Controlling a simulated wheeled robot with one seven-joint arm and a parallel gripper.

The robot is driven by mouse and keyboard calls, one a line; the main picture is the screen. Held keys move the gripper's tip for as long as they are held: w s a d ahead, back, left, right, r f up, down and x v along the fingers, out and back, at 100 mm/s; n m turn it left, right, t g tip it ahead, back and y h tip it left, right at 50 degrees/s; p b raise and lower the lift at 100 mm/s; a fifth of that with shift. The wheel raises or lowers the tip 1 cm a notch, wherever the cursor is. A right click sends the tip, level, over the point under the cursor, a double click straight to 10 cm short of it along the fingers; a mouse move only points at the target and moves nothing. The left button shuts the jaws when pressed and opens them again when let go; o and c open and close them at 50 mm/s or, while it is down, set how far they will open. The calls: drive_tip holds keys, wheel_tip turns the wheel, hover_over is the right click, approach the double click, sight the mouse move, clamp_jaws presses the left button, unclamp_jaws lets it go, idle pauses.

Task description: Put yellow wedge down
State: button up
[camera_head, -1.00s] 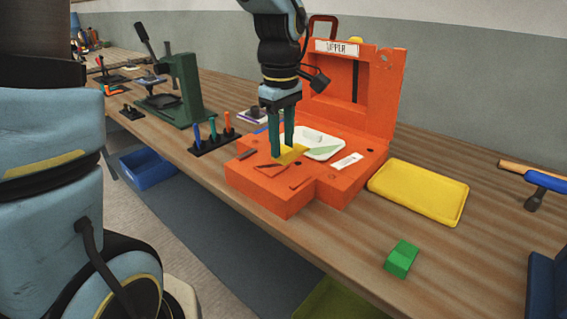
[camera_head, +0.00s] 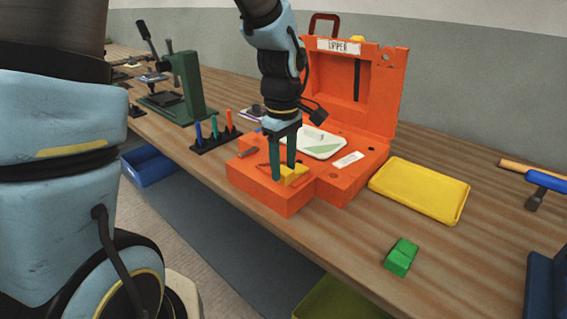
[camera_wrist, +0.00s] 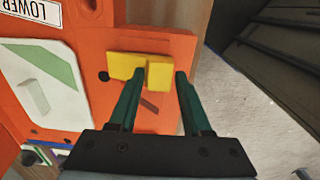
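The yellow wedge (camera_head: 297,176) is at the orange lower mould half (camera_head: 262,192), near its front left corner. In the wrist view the wedge (camera_wrist: 159,75) lies partly between my fingertips, and its left part reaches past the left finger. My gripper (camera_head: 284,172) points down at it in the head view. In the wrist view a narrow strip of orange shows between the wedge and the right fingertip of my gripper (camera_wrist: 161,72). The fingers look a little apart from the wedge. Where the wedge meets the mould is partly hidden by the fingers.
The orange upper half (camera_head: 385,92) stands upright behind. A yellow tray (camera_head: 420,190) and a green block (camera_head: 401,257) lie to the right. A rack of coloured tools (camera_head: 215,142) and a green press (camera_head: 186,85) stand left. Bench between mould and green block is clear.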

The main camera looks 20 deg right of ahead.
sight(283, 170)
drive_tip(key=shift+o, duration=1.2)
drive_tip(key=shift+r, duration=0.1)
wheel_tip(283, 170, up, 12)
drive_tip(key=a+f+m, duration=0.3)
drive_tip(key=a+f, duration=0.2)
drive_tip(key=a, duration=0.7)
drive_tip(key=w+a+f+m+t, duration=0.1)
drive_tip(key=a+f+m, duration=0.3)
drive_tip(key=a, duration=0.9)
wheel_tip(283, 170, down, 2)
drive_tip(key=shift+a+f+t+b, duration=0.2)
drive_tip(key=shift+t+b, duration=0.1)
drive_tip(key=shift+b, duration=0.1)
drive_tip(key=shift+w, duration=0.15)
